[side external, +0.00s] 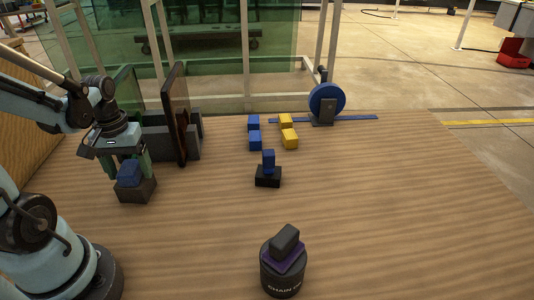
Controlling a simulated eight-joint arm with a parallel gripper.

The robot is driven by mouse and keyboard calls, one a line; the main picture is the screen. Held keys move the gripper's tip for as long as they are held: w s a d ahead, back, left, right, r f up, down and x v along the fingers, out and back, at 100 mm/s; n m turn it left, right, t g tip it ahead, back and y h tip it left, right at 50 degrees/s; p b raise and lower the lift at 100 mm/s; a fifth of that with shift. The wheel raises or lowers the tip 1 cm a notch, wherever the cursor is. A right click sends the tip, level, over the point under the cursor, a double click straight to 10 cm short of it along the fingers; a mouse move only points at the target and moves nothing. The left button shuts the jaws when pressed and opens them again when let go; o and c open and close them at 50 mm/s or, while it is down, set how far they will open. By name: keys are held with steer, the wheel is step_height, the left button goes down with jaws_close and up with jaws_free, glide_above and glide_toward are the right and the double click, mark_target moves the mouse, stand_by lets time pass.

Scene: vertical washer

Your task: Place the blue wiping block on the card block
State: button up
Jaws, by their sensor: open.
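A blue block (129,174), which looks like the wiping block, rests on a dark grey block (137,191) at the left of the table. My gripper (128,166) is above the dark block, its green fingers open on either side of the blue block. Whether a finger touches it I cannot tell. Another small blue block (268,160) stands on a low black base (267,180) near the table's middle. No label marks either dark block as the card block.
A dark upright panel (176,112) stands just right of my gripper. Blue blocks (254,132), yellow blocks (288,131) and a blue disc (327,99) on a stand are at the back. A black cylinder (282,278) stands in front. The table's right side is clear.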

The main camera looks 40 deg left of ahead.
mark_target(128, 167)
steer(key=shift+r, duration=0.1)
step_height(128, 167, up, 12)
steer(key=w+d+f+m+t, duration=0.1)
steer(key=w+d+m+t, duration=0.2)
steer(key=d, duration=0.4)
steer(key=w+d+f+m+t, duration=0.2)
steer(key=w+d+m+t, duration=0.2)
steer(key=w+d+m, duration=0.1)
steer(key=d+m, duration=0.1)
steer(key=d, duration=0.1)
steer(key=shift+d+f, duration=0.25)
steer(key=shift+d, duration=0.05)
